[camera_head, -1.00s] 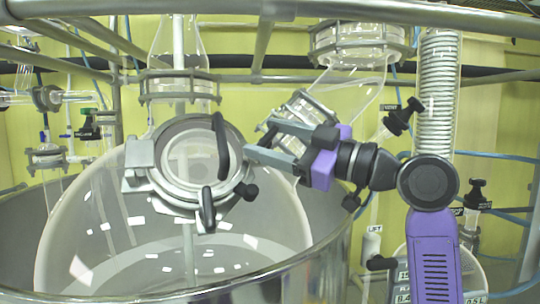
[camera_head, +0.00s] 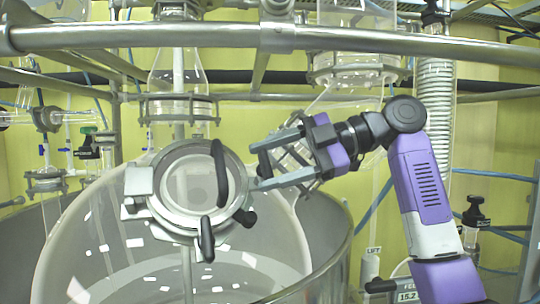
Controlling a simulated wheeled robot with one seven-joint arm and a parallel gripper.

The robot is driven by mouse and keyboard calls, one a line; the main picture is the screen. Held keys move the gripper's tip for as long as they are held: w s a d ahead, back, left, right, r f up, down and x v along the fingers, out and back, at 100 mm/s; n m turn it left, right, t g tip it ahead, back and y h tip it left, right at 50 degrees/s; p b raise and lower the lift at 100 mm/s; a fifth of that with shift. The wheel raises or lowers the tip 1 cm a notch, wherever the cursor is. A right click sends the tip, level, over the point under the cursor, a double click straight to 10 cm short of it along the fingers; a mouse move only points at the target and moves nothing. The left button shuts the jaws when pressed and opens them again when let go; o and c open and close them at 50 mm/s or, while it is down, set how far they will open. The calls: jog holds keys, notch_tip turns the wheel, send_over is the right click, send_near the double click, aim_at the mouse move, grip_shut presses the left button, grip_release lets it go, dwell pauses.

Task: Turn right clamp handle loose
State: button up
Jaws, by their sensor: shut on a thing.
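The round glass port (camera_head: 188,188) on the vessel front is held by a metal ring clamp. A long black handle (camera_head: 221,172) stands upright on its right side. The contact is too small to make out.
A thick metal rail (camera_head: 400,42) crosses above my arm. The large vessel's steel rim (camera_head: 340,255) curves below the gripper. A glass neck (camera_head: 180,75) rises behind the port, and a ribbed hose (camera_head: 438,110) stands behind my arm.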

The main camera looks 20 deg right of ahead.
jog(key=shift+n+g, duration=0.3)
dwell(0.4)
jog(key=o, duration=1.4)
jog(key=shift+c, duration=0.2)
jog(key=b+v, duration=0.1)
jog(key=v, duration=0.6)
jog(key=shift+d+r+b, duration=0.2)
jog(key=shift+d+b, duration=0.05)
jog(key=shift+b, duration=0.05)
jog(key=shift+s, duration=0.1)
jog(key=shift+s, duration=0.15)
